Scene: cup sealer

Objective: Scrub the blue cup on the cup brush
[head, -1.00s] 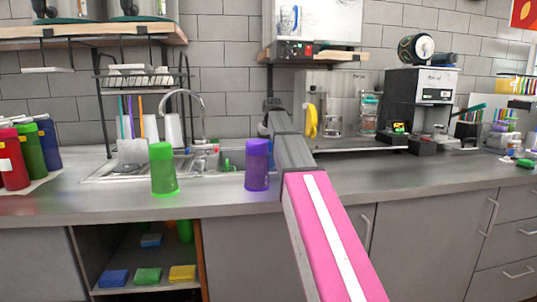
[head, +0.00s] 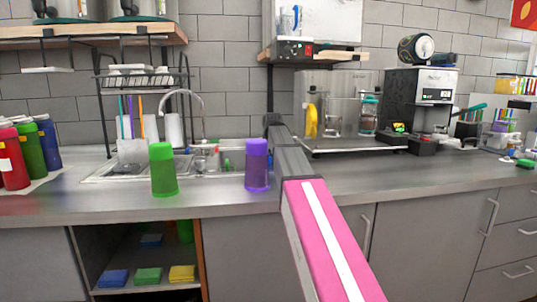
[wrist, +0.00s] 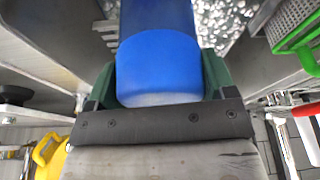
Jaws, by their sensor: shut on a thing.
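The blue cup (wrist: 160,62) is between the dark green fingers of my gripper (wrist: 158,78) in the wrist view. The gripper is shut on it, and the cup's rounded blue end faces the camera. Its far end runs out of the top of the view. In the head view my arm reaches toward the sink (head: 100,177) and hides the gripper and the blue cup. I cannot clearly identify the cup brush; a small green upright item (head: 228,164) shows in the sink, left of my arm.
A green tumbler (head: 163,170) and a purple tumbler (head: 257,166) stand on the front counter, the purple one close to my arm. The faucet (head: 184,93) rises behind the sink. A coffee machine (head: 421,98) stands right. The counter (head: 410,178) right of my arm is clear.

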